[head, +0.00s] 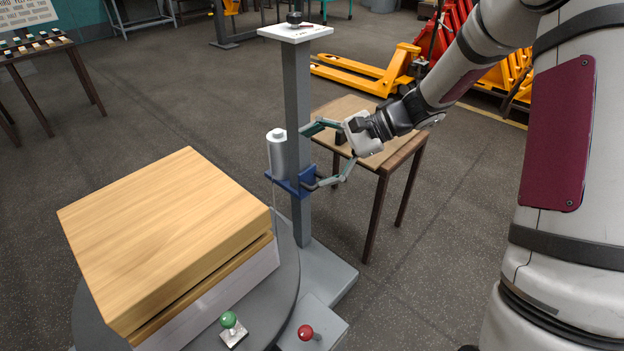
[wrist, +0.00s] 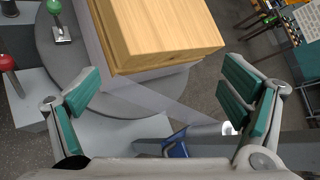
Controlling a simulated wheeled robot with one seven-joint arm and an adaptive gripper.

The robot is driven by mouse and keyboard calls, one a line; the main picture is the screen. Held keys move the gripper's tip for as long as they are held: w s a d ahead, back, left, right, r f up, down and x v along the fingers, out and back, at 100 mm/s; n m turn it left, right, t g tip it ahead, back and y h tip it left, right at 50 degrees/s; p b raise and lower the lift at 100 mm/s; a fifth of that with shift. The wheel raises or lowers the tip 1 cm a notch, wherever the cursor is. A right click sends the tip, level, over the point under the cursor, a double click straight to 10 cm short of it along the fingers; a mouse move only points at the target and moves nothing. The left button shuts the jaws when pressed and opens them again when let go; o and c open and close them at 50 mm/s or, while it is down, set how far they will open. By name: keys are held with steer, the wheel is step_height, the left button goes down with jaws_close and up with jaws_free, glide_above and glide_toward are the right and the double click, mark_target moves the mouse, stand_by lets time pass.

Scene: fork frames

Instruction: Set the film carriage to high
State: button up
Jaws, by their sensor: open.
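The film carriage (head: 285,182) is a blue bracket on a grey upright post (head: 297,90), carrying a white film roll (head: 278,155). It sits on the lower part of the post. My gripper (head: 314,156) is open at the right of the post, with one finger above the other, the lower one close to the carriage's right end. Whether it touches cannot be told. In the wrist view, part of the blue carriage (wrist: 175,146) shows low between the widely spread green finger pads (wrist: 160,98), partly hidden by my gripper body. No object is clamped.
A wooden box load (head: 165,235) stands on a round turntable (head: 287,285) left of the post. Green (head: 228,319) and red (head: 305,332) knobbed levers are in front. A small wooden table (head: 400,155) stands behind my gripper. A plate (head: 295,32) caps the post.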

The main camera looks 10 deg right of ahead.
steer(key=w+d+f+m+t+b, duration=0.4)
steer(key=w+d+f+m, duration=0.1)
steer(key=f, duration=0.6)
steer(key=w+d+f+m+t+h+b, duration=0.1)
steer(key=w+d+f+m+t+b, duration=0.4)
steer(key=f, duration=0.6)
steer(key=w+d+f+m+t+b, duration=0.2)
steer(key=w+d+f+m+t, duration=0.3)
steer(key=f, duration=0.6)
steer(key=shift+m+g, duration=0.6)
steer(key=shift+g, duration=0.3)
steer(key=b+x, duration=0.4)
steer(key=x, duration=1)
steer(key=shift+w+a+f, duration=0.1)
steer(key=shift+a, duration=0.05)
steer(key=c, duration=1.4)
step_height(320, 180, up, 11)
steer(key=p, duration=0.7)
steer(key=shift+a, duration=0.1)
